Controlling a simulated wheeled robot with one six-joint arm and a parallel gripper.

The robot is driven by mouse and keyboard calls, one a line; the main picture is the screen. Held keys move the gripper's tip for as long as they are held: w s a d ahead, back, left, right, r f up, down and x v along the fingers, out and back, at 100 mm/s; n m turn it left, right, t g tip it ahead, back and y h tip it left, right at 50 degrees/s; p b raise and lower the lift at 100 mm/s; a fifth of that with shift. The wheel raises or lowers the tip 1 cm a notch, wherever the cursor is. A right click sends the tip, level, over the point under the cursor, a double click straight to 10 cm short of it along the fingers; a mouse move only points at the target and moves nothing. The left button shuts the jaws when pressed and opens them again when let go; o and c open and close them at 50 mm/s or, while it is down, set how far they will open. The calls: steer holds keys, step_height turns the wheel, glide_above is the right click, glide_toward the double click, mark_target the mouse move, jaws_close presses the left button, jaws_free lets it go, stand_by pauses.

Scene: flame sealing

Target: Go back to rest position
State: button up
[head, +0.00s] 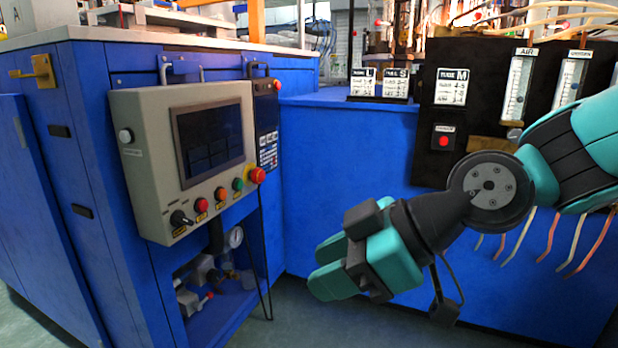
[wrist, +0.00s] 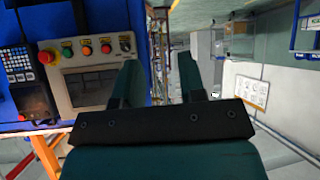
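My gripper (head: 322,268) is teal and dark grey and hangs in the air in front of the blue machine, pointing left and slightly down in the head view. In the wrist view my gripper (wrist: 158,82) shows its two fingers apart with nothing between them. It touches nothing that I can see. My arm comes in from the right edge of the head view.
A beige control panel (head: 150,130) with a dark screen, buttons and a red emergency stop (head: 257,175) stands left of my gripper. A blue cabinet (head: 345,150) is behind it. A black flowmeter panel (head: 455,75) with hanging hoses (head: 548,245) is behind my arm.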

steer(key=s+d+r+m+g+h+p, duration=0.1)
steer(key=s+d+r+m+h+p, duration=0.15)
steer(key=s+d+m, duration=0.3)
steer(key=s+d+r+m+g+h+p, duration=0.1)
steer(key=s+d+r+m+h+p, duration=0.15)
steer(key=s+d+m+h, duration=0.35)
step_height(320, 180, up, 36)
steer(key=w+d+n+y+p, duration=0.1)
steer(key=n+y+p, duration=0.1)
steer(key=p, duration=3.6)
steer(key=shift+d+r, duration=0.15)
steer(key=shift+w, duration=0.1)
